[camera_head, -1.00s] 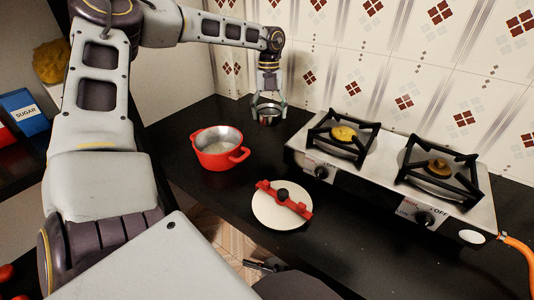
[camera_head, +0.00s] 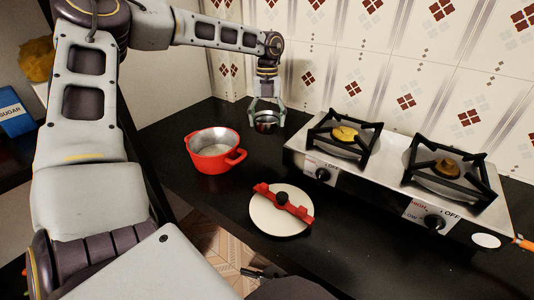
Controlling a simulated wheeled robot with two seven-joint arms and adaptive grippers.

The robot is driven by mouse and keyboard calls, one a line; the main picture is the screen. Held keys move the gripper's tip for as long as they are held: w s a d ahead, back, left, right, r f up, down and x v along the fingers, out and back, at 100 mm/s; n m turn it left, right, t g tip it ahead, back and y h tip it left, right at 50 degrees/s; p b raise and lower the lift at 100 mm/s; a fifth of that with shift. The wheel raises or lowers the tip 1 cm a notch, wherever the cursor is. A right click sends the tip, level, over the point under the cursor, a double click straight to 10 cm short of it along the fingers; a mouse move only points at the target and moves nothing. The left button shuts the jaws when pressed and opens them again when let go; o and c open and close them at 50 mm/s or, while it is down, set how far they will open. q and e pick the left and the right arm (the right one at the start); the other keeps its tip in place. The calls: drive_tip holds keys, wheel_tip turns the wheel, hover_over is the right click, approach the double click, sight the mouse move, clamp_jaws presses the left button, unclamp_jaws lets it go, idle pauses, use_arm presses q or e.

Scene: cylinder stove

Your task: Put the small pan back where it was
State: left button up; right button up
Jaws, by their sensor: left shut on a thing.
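The small pan (camera_head: 265,127) is a small, dark metal vessel at the back of the black counter, left of the stove. My left gripper (camera_head: 266,110) reaches down from above and is shut on its rim, with a finger on either side. The pan looks upright. It is at or just above the counter; I cannot tell if it touches.
A red pot (camera_head: 213,160) stands left of and nearer than the pan. A white lid with a red handle (camera_head: 279,212) lies in front. The two-burner stove (camera_head: 390,178) is on the right, against the tiled wall (camera_head: 385,60).

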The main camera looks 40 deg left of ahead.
use_arm(q)
drive_tip(key=shift+f, duration=0.1)
wheel_tip(320, 180, down, 5)
drive_tip(key=shift+r+b, duration=0.1)
drive_tip(key=shift+b, duration=0.45)
drive_tip(key=shift+f, duration=0.6)
use_arm(e)
drive_tip(key=shift+w+a+r, duration=0.1)
drive_tip(key=shift+w+r, duration=0.05)
drive_tip(key=shift+r, duration=0.4)
drive_tip(key=shift+w+a+r, duration=0.1)
drive_tip(key=shift+w+r, duration=0.05)
drive_tip(key=shift+r, duration=0.35)
